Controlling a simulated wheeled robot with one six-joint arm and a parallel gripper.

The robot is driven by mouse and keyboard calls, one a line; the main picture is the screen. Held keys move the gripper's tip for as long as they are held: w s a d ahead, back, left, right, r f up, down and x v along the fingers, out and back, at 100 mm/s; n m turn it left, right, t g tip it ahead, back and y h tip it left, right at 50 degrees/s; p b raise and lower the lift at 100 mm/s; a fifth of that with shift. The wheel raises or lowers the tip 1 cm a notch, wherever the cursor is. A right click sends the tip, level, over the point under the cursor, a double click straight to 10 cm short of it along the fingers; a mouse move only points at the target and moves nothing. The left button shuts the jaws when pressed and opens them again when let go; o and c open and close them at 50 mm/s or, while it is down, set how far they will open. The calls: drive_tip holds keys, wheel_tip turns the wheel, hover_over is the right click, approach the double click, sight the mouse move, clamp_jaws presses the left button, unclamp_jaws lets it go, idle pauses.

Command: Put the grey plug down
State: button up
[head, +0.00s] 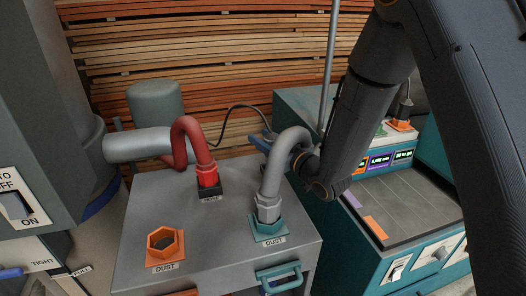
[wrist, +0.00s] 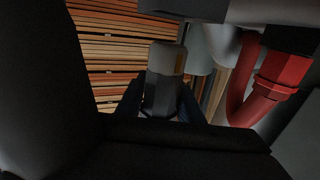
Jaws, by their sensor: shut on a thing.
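The grey plug (head: 268,208) is a bent grey pipe with a hexagonal lower end. It stands upright at the teal socket (head: 269,230) marked DUST on the grey box top; I cannot tell how deep it sits. My gripper (head: 278,148) comes from the right and is shut on the grey pipe, just below its bend, with a blue finger showing on the left. In the wrist view, a grey cylindrical part (wrist: 164,62) shows between the dark fingers, mostly in shadow.
The red plug (head: 207,172) stands in a black socket behind left; it also shows in the wrist view (wrist: 275,85). An empty orange hexagonal socket (head: 164,243) is at front left. A teal cabinet (head: 388,220) with displays and switches stands right. Stacked planks (head: 220,60) fill the back.

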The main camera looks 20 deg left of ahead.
drive_tip(key=shift+f+p, duration=0.3)
drive_tip(key=shift+f, duration=1.8)
drive_tip(key=shift+f, duration=0.1)
drive_tip(key=o, duration=1.1)
drive_tip(key=shift+s, duration=0.1)
drive_tip(key=shift+o, duration=0.2)
drive_tip(key=b+v, duration=0.2)
drive_tip(key=v, duration=1)
